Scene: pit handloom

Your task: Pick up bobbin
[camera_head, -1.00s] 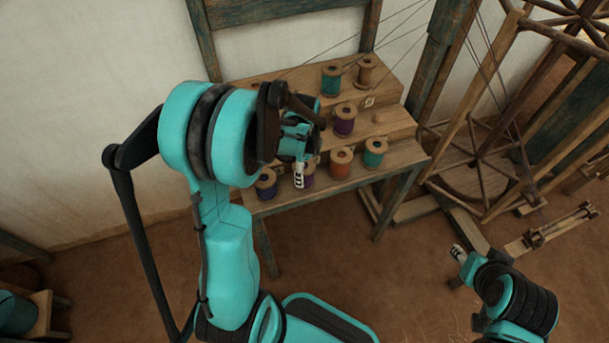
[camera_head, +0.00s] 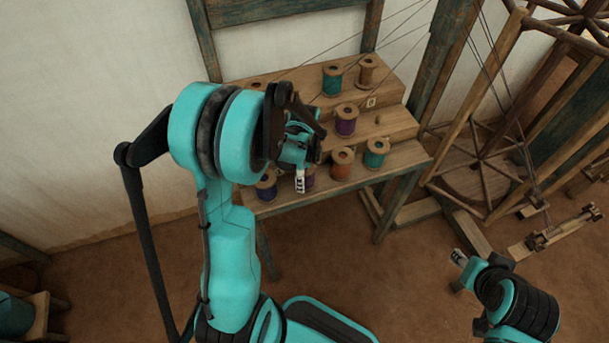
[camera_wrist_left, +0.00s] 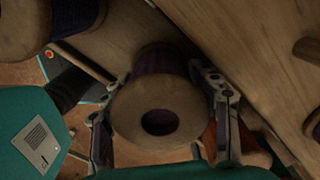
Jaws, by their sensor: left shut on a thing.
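A wooden bobbin wound with purple thread sits between the two fingers of my left gripper in the left wrist view (camera_wrist_left: 158,112). Its round flange with a dark centre hole faces the wrist camera. My left gripper (camera_wrist_left: 163,118) is shut on this bobbin, with one finger on each side. In the head view my left gripper (camera_head: 303,180) is at the front row of the stepped stand, and mostly hides the purple bobbin. My right gripper (camera_head: 459,257) is low on the right, away from the stand; its finger opening is unclear.
The wooden stepped stand (camera_head: 400,158) carries several other bobbins. A dark blue bobbin (camera_head: 266,186) is just left of the gripper; an orange one (camera_head: 341,164) and a teal one (camera_head: 376,153) are to its right. A wooden wheel frame (camera_head: 480,180) stands at right.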

